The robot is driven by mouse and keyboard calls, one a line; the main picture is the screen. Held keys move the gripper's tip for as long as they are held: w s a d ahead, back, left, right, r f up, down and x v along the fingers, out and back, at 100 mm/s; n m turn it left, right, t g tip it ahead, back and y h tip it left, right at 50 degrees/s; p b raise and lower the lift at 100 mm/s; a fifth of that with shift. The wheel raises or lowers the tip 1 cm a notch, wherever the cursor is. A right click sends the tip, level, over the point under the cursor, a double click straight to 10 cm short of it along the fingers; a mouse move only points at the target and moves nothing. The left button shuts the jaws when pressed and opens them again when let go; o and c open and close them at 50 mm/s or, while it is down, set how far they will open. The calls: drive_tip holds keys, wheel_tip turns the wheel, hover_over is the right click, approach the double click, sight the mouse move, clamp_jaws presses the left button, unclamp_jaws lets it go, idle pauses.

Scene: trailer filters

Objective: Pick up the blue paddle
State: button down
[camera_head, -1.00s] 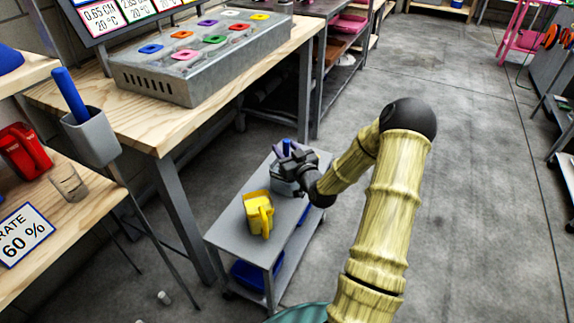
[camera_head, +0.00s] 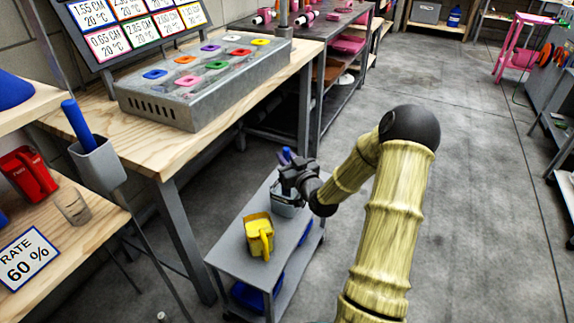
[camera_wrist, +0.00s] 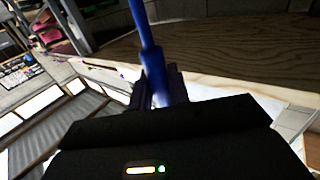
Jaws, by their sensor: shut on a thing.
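The blue paddle (camera_wrist: 151,62) stands up between the fingers of my gripper (camera_wrist: 155,95) in the wrist view, its shaft running up out of the frame. In the head view my gripper (camera_head: 290,176) is over the far end of the grey cart, at a grey container (camera_head: 284,207). My gripper is shut on the blue paddle. Only a small blue part of the paddle (camera_head: 286,154) shows above the gripper there. Its lower end is hidden, so I cannot tell how deep it sits in the container.
A yellow jug (camera_head: 259,236) stands on the cart top (camera_head: 232,250) nearer me. Left is a wooden bench (camera_head: 160,140) with a metal box of coloured buttons (camera_head: 205,85). Another blue handle (camera_head: 77,124) stands in a grey holder (camera_head: 98,165). Floor to the right is clear.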

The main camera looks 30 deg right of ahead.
sight(286, 149)
wheel_tip(286, 149, up, 4)
drive_tip(key=shift+r+p, duration=0.2)
drive_tip(key=shift+p, duration=0.35)
idle(0.6)
drive_tip(key=shift+d, duration=0.15)
drive_tip(key=shift+s+a, duration=0.1)
drive_tip(key=shift+a, duration=0.1)
